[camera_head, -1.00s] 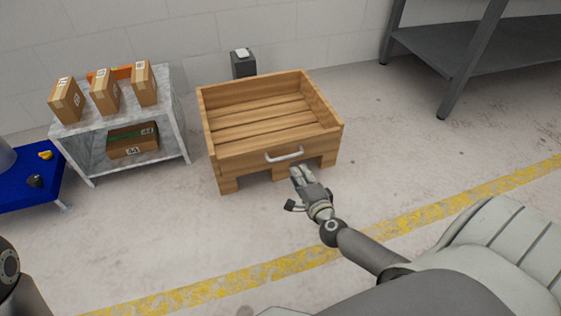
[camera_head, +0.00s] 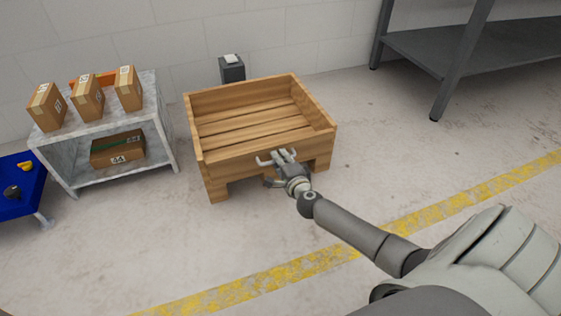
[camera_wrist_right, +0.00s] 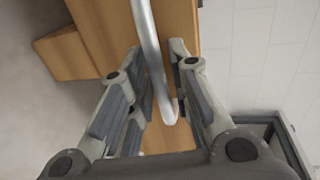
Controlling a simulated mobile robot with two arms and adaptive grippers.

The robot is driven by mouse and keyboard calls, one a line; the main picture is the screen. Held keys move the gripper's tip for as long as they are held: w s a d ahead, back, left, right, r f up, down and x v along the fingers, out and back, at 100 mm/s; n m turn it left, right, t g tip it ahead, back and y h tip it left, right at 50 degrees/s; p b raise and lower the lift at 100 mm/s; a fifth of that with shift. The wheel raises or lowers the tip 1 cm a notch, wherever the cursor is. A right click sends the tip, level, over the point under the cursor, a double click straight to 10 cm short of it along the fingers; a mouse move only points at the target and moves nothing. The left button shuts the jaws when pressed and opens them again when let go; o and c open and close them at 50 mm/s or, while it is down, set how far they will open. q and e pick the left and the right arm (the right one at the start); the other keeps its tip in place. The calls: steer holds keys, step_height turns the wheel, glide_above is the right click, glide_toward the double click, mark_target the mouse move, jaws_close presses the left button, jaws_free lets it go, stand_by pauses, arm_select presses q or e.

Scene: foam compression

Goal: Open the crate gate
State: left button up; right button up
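The wooden crate (camera_head: 225,165) stands on the floor in the middle of the head view. Its slatted inside looks empty. Its front gate is upright and bears a light metal handle (camera_head: 264,161). My right gripper (camera_head: 284,154) is at the handle, in front of the gate. In the right wrist view, the handle (camera_wrist_right: 148,45) runs between the two open fingers (camera_wrist_right: 160,90), with a gap on both sides. The gate's wood shows behind it. My left gripper is not in view.
A marble shelf (camera_head: 110,172) with several cardboard boxes stands left of the crate. A blue table (camera_head: 22,205) is at the far left. A dark bin (camera_head: 232,69) is behind the crate, and a grey metal rack (camera_head: 440,50) is at the back right. The floor in front is clear.

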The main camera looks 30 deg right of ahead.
jaws_close()
